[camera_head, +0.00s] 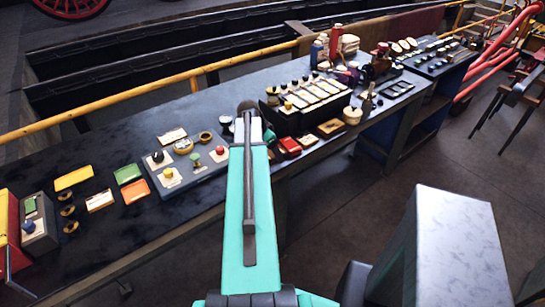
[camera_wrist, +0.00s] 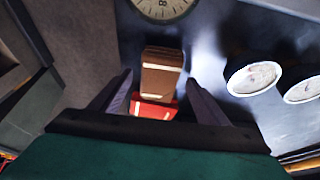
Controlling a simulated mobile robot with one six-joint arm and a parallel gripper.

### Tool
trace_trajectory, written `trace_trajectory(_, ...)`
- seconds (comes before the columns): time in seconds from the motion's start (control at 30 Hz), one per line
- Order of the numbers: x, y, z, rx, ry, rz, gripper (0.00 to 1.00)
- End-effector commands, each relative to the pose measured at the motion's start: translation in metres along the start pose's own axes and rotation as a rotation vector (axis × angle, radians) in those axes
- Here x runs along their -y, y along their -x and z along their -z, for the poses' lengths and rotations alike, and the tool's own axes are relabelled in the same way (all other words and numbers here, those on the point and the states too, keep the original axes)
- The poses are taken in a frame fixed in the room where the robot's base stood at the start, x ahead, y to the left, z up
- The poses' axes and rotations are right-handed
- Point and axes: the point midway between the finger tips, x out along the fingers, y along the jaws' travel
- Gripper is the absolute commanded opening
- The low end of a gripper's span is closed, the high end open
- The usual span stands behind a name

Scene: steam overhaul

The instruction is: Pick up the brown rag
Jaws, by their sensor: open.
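The brown rag (camera_wrist: 162,72) shows in the wrist view as a small folded brown block with a pale strip on its near side. It lies on the dark bench, just ahead of my gripper and between the lines of its two fingers. My gripper (camera_wrist: 160,88) is open, with one dark finger on each side and nothing held. A red block (camera_wrist: 154,107) lies just nearer than the rag, partly hidden by the gripper body. In the head view my arm covers the gripper, and I cannot surely tell the rag among the small red and brown blocks (camera_head: 307,141) there.
A round dial (camera_wrist: 161,8) lies beyond the rag, and two pale discs (camera_wrist: 254,78) are to the right. The long bench (camera_head: 90,155) carries coloured plates, knobs, switch panels and bottles. A yellow rail (camera_head: 135,95) runs behind it. The floor in front is partly open, beside a grey box (camera_head: 455,240).

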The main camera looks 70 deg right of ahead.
Motion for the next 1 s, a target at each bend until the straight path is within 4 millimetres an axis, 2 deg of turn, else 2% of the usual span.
trace_trajectory(0.5,0.0,-0.0016,-0.0007,0.0,0.0,0.0,0.69)
trace_trajectory(0.57,0.0,-0.0016,-0.0007,0.0,0.0,0.0,0.6)
trace_trajectory(0.8,0.0001,-0.0016,-0.0007,0.0,0.0,0.0,0.21)
trace_trajectory(1.0,0.0002,-0.0015,-0.0007,0.0,0.0,0.0,0.2)
